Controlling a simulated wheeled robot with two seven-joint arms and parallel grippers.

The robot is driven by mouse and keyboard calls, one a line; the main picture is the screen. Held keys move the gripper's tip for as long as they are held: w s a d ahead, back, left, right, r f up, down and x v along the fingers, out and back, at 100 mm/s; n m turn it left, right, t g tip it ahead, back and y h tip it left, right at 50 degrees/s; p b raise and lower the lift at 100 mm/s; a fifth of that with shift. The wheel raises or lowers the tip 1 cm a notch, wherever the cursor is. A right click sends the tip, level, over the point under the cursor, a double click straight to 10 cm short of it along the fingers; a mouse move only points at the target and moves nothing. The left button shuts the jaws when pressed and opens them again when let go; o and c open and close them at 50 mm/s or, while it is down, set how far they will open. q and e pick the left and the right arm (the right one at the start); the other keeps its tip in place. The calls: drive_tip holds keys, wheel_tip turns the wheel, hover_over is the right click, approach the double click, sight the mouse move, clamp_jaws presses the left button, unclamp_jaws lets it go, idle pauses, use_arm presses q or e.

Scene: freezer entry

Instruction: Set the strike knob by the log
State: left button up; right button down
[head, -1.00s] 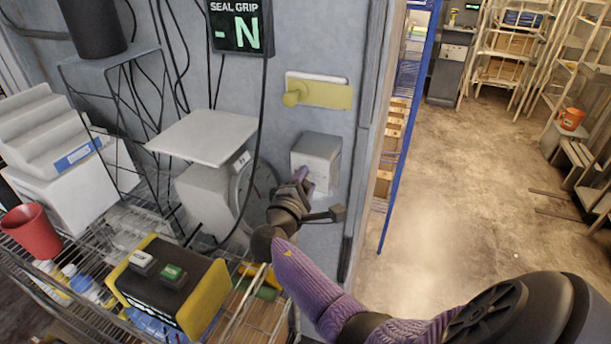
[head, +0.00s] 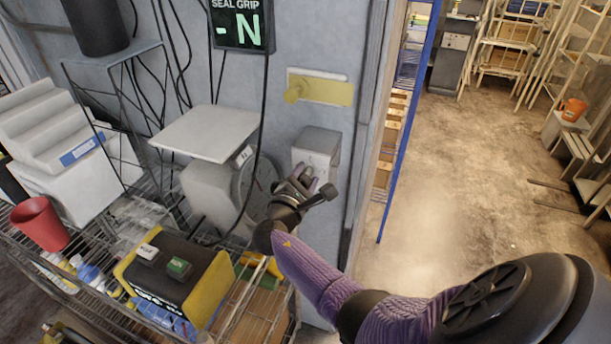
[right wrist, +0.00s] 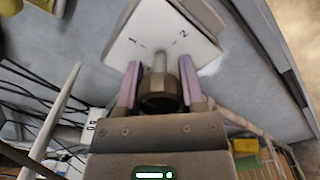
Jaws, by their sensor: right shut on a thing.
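The strike box (head: 317,147) is a pale grey box on the wall beside the door frame. In the right wrist view its white face (right wrist: 150,30) carries the marks 1 and 2. The strike knob (right wrist: 160,68) stands out from that face as a short grey stem with a dark round part. My right gripper (head: 308,177) is at the front of the box, its purple fingers (right wrist: 161,88) on both sides of the knob, shut on it. The gripper hides part of the knob in the head view. My left gripper is not in view. I cannot make out a log.
A SEAL GRIP display (head: 240,25) reads "-N" above a brass latch plate (head: 325,90). A round-dial scale (head: 215,190) stands left of the gripper. A wire shelf (head: 80,275) holds a yellow-black button box (head: 172,290) and a red cup (head: 40,225). Open floor (head: 460,170) lies right.

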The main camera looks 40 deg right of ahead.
drive_tip(key=shift+f, duration=0.1)
drive_tip(key=shift+c, duration=1)
unclamp_jaws()
drive_tip(key=v, duration=1)
drive_tip(key=shift+p, duration=0.3)
